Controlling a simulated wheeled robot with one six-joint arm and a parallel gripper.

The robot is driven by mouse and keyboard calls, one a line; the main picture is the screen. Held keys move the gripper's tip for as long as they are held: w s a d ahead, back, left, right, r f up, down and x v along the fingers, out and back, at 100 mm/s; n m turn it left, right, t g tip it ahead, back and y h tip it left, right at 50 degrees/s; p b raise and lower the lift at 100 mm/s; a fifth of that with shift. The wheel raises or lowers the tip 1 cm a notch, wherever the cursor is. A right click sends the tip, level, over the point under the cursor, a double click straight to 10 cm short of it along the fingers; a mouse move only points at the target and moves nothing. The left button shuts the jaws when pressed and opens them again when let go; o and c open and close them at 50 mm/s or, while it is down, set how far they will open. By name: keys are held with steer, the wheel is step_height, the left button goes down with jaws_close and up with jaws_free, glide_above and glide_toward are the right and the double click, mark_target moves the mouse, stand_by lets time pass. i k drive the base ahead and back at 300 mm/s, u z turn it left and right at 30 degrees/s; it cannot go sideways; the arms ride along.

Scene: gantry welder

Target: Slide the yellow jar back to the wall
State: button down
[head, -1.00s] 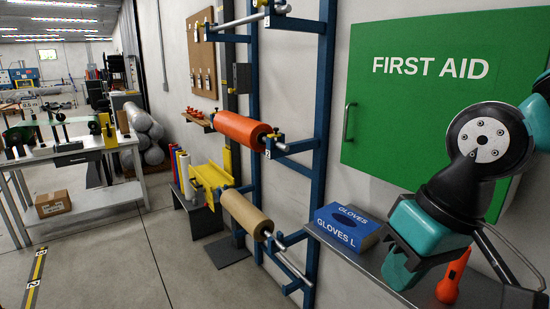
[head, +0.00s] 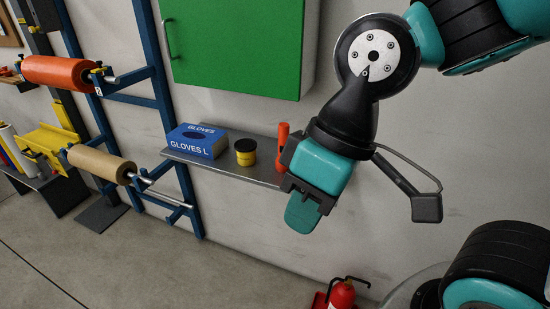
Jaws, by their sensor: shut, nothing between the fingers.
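The yellow jar (head: 245,153) has a dark lid and a dark band. It stands upright on the narrow grey shelf (head: 222,169) fixed to the wall, in the middle of the head view. A gap of shelf shows behind it toward the wall. My gripper (head: 303,212) is shut and empty, pointing down at the right of the jar, apart from it. It hides the right end of the shelf.
A blue gloves box (head: 198,142) stands left of the jar, and an orange tool (head: 282,146) stands right of it, close to my gripper. A green cabinet (head: 235,45) hangs above. A red fire extinguisher (head: 342,295) stands below. A blue roll rack (head: 155,90) is at left.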

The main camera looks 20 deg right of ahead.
mark_target(245, 149)
steer(key=z, duration=0.1)
steer(key=k, duration=0.5)
steer(key=z, duration=0.6)
steer(key=k, duration=1.1)
steer(key=u, duration=0.15)
steer(key=i, duration=0.5)
steer(key=u, duration=0.8)
steer(key=i, duration=1.35)
steer(key=z, duration=0.6)
